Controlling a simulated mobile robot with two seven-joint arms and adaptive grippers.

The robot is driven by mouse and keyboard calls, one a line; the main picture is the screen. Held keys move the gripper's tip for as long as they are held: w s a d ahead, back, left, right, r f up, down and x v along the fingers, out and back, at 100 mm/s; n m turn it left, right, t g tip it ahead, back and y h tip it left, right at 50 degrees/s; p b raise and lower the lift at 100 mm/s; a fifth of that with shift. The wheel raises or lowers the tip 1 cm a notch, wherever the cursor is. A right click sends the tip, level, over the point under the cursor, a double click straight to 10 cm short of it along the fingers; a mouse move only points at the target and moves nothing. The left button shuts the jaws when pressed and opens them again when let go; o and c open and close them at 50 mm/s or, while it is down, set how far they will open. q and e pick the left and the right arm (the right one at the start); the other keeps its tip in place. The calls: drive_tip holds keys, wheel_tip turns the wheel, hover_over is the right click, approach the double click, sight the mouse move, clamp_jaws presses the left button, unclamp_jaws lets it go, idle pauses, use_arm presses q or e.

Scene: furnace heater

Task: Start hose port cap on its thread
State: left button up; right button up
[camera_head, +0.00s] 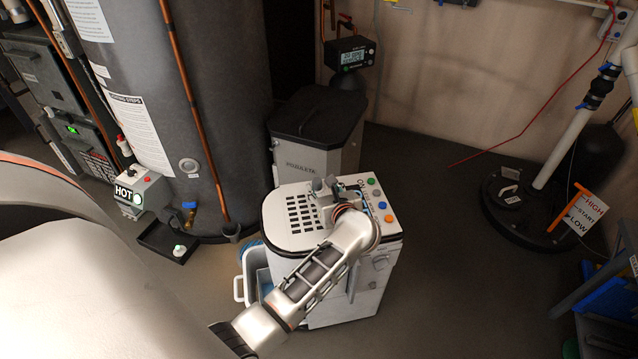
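The drain valve with a blue handle (189,206) sits low on the front of the grey water heater tank; its small brass outlet points down. A small whitish piece (179,250) lies on the black tray (160,240) below the valve; I cannot tell if it is the hose port cap. My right gripper is not in view.
A box marked HOT (140,190) is left of the valve. A round black pit cover (520,225) is at right. Open floor lies between.

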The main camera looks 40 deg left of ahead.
use_arm(q)
drive_tip(key=x, duration=0.4)
drive_tip(key=shift+b, duration=0.3)
drive_tip(key=shift+w, duration=0.1)
drive_tip(key=shift+r, duration=0.1)
drive_tip(key=shift+c, duration=0.5)
drive_tip(key=c, duration=0.9)
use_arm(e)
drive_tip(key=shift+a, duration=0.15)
use_arm(q)
drive_tip(key=shift+r, duration=0.1)
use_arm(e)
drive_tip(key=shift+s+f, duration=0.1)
use_arm(q)
wheel_tip(320, 180, up, 8)
drive_tip(key=p, duration=0.2)
wheel_tip(320, 180, up, 11)
drive_tip(key=p, duration=0.3)
hover_over(318, 182)
drive_tip(key=shift+s+d+r, duration=0.2)
drive_tip(key=shift+d+r, duration=0.05)
drive_tip(key=shift+r, duration=0.15)
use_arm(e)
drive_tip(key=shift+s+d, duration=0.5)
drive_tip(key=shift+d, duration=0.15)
